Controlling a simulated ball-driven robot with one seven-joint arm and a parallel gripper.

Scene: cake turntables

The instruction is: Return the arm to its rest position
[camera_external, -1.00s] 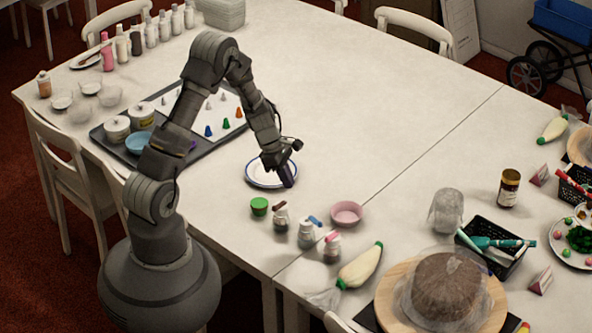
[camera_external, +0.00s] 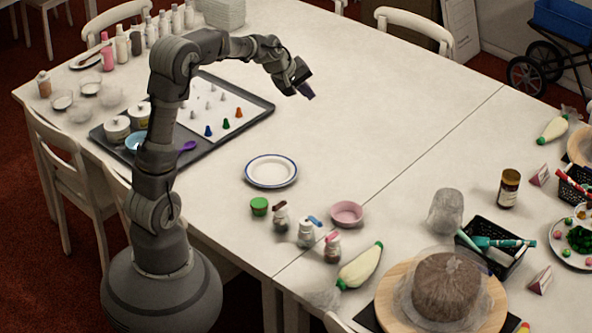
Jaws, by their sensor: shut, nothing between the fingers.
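My gripper (camera_external: 304,91) is shut and empty. It is in the air above the far part of the white table (camera_external: 400,110), well clear of the things on it. My arm (camera_external: 178,80) stands up from its base and bends over to the right, above the dark tray. The finger ends are small and dark in this view.
A blue-rimmed white plate (camera_external: 271,171) stands on the table. Near it are a green-topped cup (camera_external: 259,206), small jars (camera_external: 306,233) and a pink bowl (camera_external: 346,214). A dark tray (camera_external: 262,108) holds coloured tips. A wrapped cake (camera_external: 446,284) is front right. The table's middle is clear.

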